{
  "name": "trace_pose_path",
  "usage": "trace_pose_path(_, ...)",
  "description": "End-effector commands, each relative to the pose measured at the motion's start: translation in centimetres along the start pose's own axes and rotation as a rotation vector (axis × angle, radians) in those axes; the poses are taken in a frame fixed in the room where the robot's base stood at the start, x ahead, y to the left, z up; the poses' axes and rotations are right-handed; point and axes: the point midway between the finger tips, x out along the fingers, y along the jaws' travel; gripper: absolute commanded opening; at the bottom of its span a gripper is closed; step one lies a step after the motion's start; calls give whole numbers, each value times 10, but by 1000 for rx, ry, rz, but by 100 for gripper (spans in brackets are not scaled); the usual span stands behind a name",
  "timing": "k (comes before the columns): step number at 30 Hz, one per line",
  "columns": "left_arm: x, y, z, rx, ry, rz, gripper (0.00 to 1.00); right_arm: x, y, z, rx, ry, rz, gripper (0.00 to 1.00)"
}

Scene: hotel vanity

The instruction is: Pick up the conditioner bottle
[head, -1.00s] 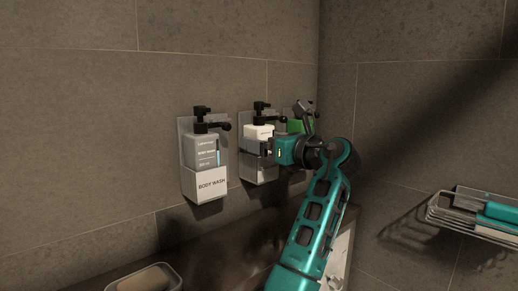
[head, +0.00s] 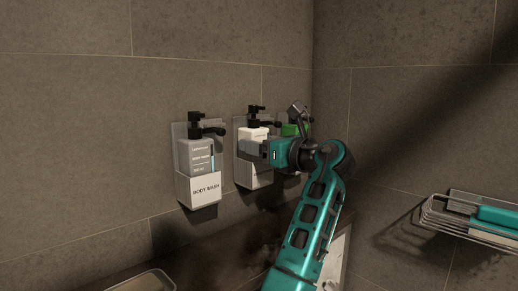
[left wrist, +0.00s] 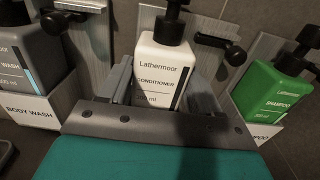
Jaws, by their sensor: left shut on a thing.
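The white conditioner bottle (head: 254,133) with a black pump stands upright at its wall holder (head: 241,172), the middle one of three. In the left wrist view the bottle (left wrist: 161,72) reads "Lathermoor CONDITIONER". My left gripper (head: 259,149) is shut on the bottle, its fingers (left wrist: 163,92) on either side of the body. The lower part of the bottle is hidden behind my gripper and the holder, so I cannot tell how deep it sits. My right gripper is not in view.
A grey body wash bottle (head: 199,153) sits in a holder to the left. A green shampoo bottle (left wrist: 275,93) sits in the holder close on the right. A wire rack (head: 470,228) hangs on the right wall. A ledge (head: 205,255) runs below the holders.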

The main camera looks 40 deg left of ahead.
Motion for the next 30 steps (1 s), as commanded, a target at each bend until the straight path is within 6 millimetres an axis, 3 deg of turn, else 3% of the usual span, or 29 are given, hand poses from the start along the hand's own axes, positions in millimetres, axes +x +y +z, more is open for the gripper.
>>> trace_pose_path(13, -1, 0, 70, -5, -1, 0, 33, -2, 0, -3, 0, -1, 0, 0)
trace_pose_path(30, -139, -1, 65, -1, 0, -4, 33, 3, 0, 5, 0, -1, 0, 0)
